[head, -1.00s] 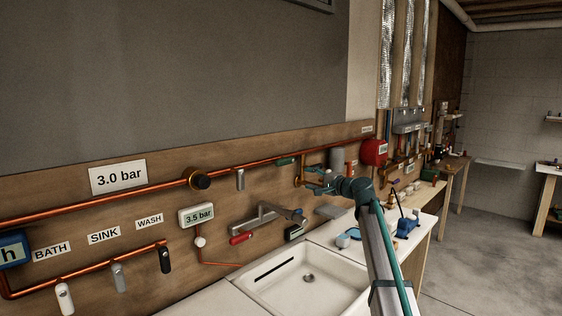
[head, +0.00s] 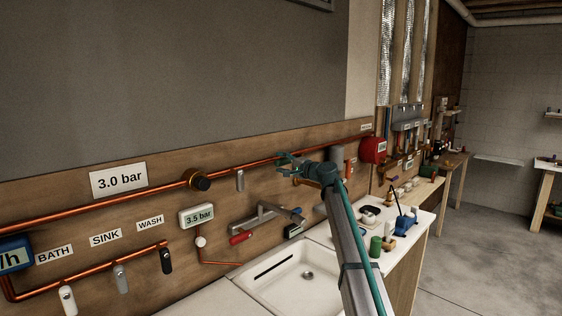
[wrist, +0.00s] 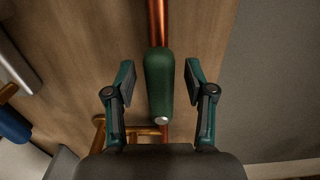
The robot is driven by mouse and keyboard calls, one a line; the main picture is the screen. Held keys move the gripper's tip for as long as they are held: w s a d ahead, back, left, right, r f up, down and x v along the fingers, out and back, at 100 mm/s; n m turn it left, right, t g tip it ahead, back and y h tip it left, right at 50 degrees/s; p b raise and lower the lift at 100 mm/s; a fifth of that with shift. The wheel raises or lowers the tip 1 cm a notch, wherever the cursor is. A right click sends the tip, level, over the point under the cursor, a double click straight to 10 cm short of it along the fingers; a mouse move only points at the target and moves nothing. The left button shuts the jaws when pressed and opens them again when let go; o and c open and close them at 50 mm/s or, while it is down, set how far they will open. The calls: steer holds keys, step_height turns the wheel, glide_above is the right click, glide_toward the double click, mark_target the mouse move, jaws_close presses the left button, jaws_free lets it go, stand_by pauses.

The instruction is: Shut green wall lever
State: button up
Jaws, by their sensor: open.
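The green wall lever (wrist: 159,85) is on the copper pipe on the wooden wall board. In the wrist view it lies in line with the pipe, with a small pale screw head at its near end. My gripper (wrist: 157,88) is open, with one finger on each side of the lever and a gap on both sides. In the head view my gripper (head: 285,164) is at the upper pipe, right of the grey handle, and it hides most of the lever.
A copper branch pipe (wrist: 112,130) runs beside the lever's near end. In the head view a red tank (head: 373,150) hangs to the right. A white sink (head: 285,285) and a tap (head: 262,215) are below, with small items on the counter.

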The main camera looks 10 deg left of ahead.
steer(key=shift+w+a, duration=0.2)
steer(key=shift+a, duration=0.05)
jaws_close()
stand_by(0.3)
